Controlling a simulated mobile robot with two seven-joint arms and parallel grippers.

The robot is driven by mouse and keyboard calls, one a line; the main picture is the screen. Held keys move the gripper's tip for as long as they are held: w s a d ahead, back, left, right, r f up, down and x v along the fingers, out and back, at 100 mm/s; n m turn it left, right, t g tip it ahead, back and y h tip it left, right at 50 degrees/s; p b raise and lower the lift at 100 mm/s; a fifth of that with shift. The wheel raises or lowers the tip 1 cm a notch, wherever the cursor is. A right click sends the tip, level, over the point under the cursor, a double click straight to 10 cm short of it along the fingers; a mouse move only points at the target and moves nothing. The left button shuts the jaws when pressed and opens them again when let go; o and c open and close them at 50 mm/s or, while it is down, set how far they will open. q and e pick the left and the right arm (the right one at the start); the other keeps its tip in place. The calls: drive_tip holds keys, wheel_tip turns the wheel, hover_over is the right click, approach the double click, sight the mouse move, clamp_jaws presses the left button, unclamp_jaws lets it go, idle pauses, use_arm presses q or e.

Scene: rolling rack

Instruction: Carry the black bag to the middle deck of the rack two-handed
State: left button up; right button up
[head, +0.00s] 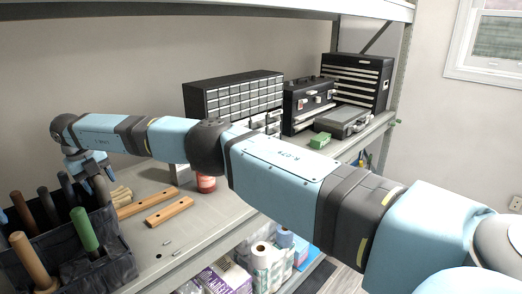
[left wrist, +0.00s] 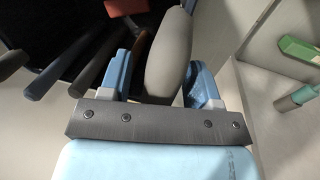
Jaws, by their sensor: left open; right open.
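The black bag (head: 118,268) is at the lower left of the head view, with several tool handles standing up from it, among them a green one (head: 84,230) and tan wooden ones. My right arm reaches across the view, and its gripper (head: 88,182) is open at the bag's far side, just above the rim. Whether it touches the bag I cannot tell. My left gripper (left wrist: 160,82) is open in the left wrist view, with a thick grey handle (left wrist: 168,55) between its fingers. The bag's dark inside (left wrist: 70,22) shows beyond.
The bag is beside a grey rack deck (head: 205,222) holding wooden bars (head: 168,212), a red jar (head: 206,184), a drawer cabinet (head: 235,95) and black toolboxes (head: 308,100). An upper deck (head: 250,8) hangs overhead.

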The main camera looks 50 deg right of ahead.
drive_tip(key=shift+r, duration=0.2)
use_arm(q)
wheel_tip(320, 180, up, 12)
drive_tip(key=a, duration=0.2)
drive_tip(key=shift+a+f, duration=0.15)
drive_tip(key=shift+a, duration=0.05)
use_arm(e)
wheel_tip(320, 180, up, 12)
drive_tip(key=a, duration=0.2)
drive_tip(key=shift+a+f, duration=0.2)
use_arm(q)
drive_tip(key=shift+f, duration=0.1)
use_arm(e)
drive_tip(key=shift+s+f, duration=0.1)
